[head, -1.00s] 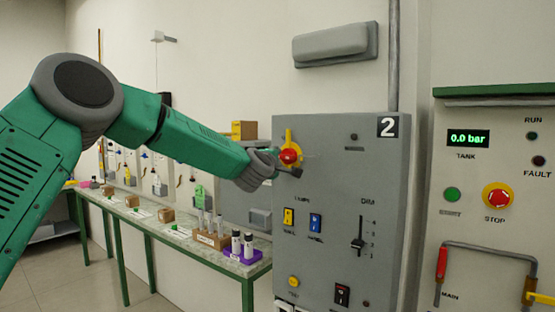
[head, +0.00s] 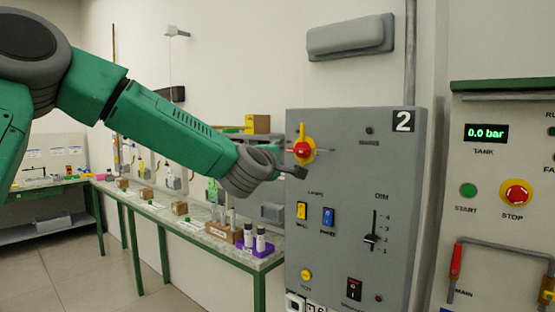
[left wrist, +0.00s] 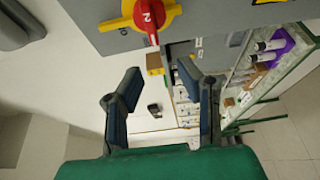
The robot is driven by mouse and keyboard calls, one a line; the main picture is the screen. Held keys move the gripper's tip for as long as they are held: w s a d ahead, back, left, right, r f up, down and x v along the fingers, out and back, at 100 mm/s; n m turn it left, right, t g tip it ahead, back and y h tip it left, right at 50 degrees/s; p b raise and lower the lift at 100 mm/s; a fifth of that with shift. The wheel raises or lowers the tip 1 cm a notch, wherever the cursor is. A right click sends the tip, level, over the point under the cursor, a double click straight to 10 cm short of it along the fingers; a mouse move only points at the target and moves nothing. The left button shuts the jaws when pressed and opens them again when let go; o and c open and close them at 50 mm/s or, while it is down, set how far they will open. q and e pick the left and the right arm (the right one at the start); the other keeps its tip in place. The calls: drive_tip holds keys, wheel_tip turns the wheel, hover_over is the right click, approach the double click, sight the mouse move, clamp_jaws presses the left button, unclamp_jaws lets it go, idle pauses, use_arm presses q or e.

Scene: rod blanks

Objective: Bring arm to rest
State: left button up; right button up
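My left arm (head: 175,125) reaches in from the left of the head view, toward grey panel 2 (head: 350,200). Its gripper (head: 292,171) is just below and in front of the panel's red and yellow rotary switch (head: 303,151). In the left wrist view the two fingers (left wrist: 162,76) stand well apart with nothing between them, so it is open. The switch (left wrist: 150,14) is at the top of that view, beyond the fingertips, with a gap visible. My right gripper is in neither view.
A narrow bench (head: 270,262) runs along the wall, carrying a purple rack (head: 258,247) and small boxes. A second panel (head: 500,200) with a tank display stands at the right. Open floor (head: 50,270) lies at the lower left.

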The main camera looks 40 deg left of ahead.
use_arm(q)
drive_tip(key=shift+s+d, duration=0.15)
drive_tip(key=shift+s, duration=0.45)
